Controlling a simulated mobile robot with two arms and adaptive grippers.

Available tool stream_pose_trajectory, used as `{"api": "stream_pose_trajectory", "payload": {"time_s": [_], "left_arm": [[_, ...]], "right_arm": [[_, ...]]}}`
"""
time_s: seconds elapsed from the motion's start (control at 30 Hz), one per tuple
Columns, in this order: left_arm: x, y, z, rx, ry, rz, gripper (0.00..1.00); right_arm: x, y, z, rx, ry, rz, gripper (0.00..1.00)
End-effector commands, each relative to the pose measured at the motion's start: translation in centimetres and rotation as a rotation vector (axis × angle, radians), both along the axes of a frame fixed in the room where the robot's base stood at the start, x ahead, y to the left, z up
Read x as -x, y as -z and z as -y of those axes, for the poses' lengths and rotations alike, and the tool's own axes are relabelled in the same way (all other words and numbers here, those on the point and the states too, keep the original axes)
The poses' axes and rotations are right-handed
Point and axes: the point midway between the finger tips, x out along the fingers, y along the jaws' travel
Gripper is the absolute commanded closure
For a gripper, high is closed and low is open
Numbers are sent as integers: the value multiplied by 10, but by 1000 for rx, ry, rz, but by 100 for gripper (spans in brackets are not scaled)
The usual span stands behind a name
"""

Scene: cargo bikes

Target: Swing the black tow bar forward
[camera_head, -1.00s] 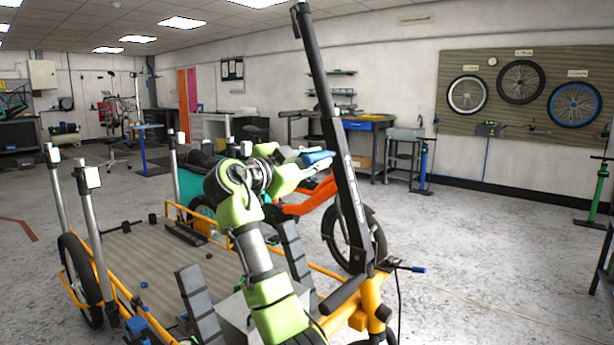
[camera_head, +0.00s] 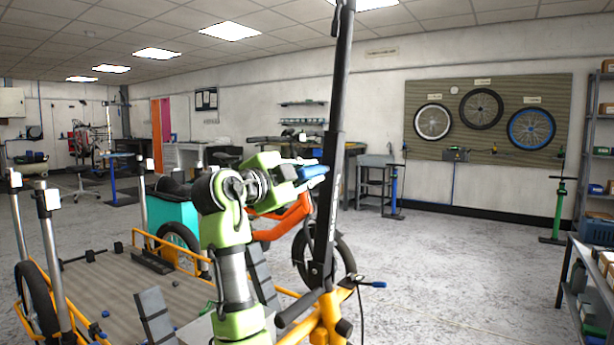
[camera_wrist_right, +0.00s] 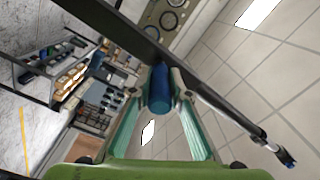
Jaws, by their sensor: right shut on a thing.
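The black tow bar (camera_head: 329,185) stands almost upright on the yellow frame (camera_head: 331,318) of the cargo bike in the head view. Its top runs out of the picture. In the right wrist view the bar (camera_wrist_right: 120,30) crosses diagonally beyond the fingers. A blue grip (camera_wrist_right: 160,88) sticks out from the bar toward the palm. My right gripper (camera_head: 308,174) comes to the bar from its left side. In the wrist view the gripper (camera_wrist_right: 160,95) is shut on the blue grip, one finger on each side. My left gripper is not in view.
The cargo bike's flat bed (camera_head: 140,290) with metal posts lies at lower left. An orange bike (camera_head: 290,218) stands behind the bar. A workbench shelf (camera_head: 572,285) is at the right edge. Open floor (camera_head: 440,260) lies to the right of the bar.

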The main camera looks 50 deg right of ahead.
Motion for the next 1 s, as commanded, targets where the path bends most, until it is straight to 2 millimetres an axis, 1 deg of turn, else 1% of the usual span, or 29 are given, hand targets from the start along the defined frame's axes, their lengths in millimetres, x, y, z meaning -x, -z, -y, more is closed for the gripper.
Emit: {"api": "stream_pose_trajectory", "payload": {"time_s": [0.37, 0.4, 0.43, 0.47, 0.83, 0.93, 1.0], "left_arm": [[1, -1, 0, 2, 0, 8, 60], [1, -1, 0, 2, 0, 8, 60], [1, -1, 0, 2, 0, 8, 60], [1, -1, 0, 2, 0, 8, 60], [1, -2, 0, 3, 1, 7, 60], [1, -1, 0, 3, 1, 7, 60], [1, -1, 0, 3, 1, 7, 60]], "right_arm": [[2, 0, 0, -2, 4, 4, 100], [2, 0, 0, -2, 4, 4, 77], [2, 1, 0, -2, 4, 4, 70], [2, 1, 0, -2, 3, 4, 66], [0, 1, -2, -1, 0, 2, 66], [0, 1, -12, -2, -3, 3, 66], [1, 1, -24, -1, -3, 3, 66]]}}
